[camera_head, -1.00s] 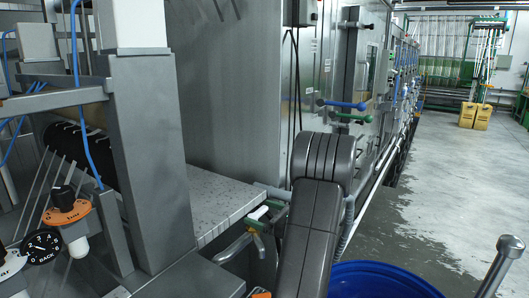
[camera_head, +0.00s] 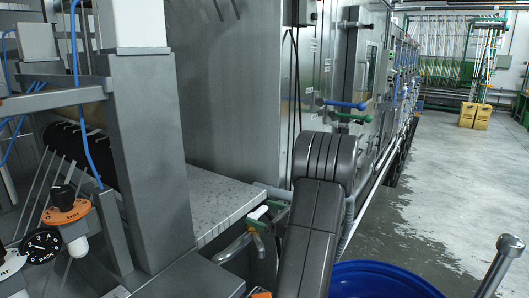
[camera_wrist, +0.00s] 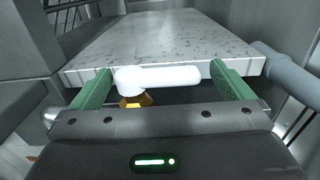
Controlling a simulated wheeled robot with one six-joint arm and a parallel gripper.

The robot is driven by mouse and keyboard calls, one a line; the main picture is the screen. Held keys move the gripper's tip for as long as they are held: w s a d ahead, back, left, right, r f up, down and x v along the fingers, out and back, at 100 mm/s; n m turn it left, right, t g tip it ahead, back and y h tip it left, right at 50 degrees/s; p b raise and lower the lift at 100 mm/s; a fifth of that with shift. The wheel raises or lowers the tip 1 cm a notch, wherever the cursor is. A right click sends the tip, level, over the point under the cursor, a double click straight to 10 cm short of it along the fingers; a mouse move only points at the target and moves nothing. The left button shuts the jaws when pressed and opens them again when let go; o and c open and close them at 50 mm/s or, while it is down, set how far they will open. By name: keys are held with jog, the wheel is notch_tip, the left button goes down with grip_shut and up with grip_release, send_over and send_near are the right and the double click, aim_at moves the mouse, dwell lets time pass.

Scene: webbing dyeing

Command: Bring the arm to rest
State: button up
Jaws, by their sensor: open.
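My gripper (camera_wrist: 160,88) shows in the wrist view with its two green fingers spread wide apart. Between and beyond the fingers is a white handle (camera_wrist: 170,77) with a round end at its left, over an orange part (camera_wrist: 135,101). The fingers are on either side of the handle, and I see no contact with it. In the head view my gripper (camera_head: 262,217) is small, low in front of the grey speckled slab, partly hidden by my dark arm. A bit of the white handle (camera_head: 258,212) shows there.
The speckled slab (camera_head: 215,195) lies just beyond my gripper, with a grey pipe (camera_wrist: 285,72) at its right. A steel post (camera_head: 150,150) stands at left. A blue drum (camera_head: 385,280) stands at lower right. Wet open floor (camera_head: 440,190) lies to the right.

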jog(key=x, duration=0.3)
jog(key=shift+w+a+r+p, duration=0.1)
jog(key=shift+w+a+p, duration=0.05)
jog(key=shift+a+p, duration=0.25)
jog(key=shift+w+m+t+h, duration=0.15)
jog(key=shift+m+t+h, duration=0.5)
jog(key=shift+t, duration=0.25)
jog(key=shift+d+m+t+h, duration=0.2)
jog(key=shift+m+t+h, duration=0.15)
jog(key=shift+m+t, duration=0.15)
jog(key=m+t+h, duration=0.2)
jog(key=h, duration=0.1)
jog(key=d+m+t+h, duration=0.1)
jog(key=shift+s+m+h+p, duration=0.35)
jog(key=shift+h, duration=0.05)
jog(key=b+v, duration=0.3)
jog(key=v, duration=1)
jog(key=shift+s+d+f, duration=0.2)
jog(key=shift+s+f, duration=0.1)
jog(key=shift+s, duration=0.05)
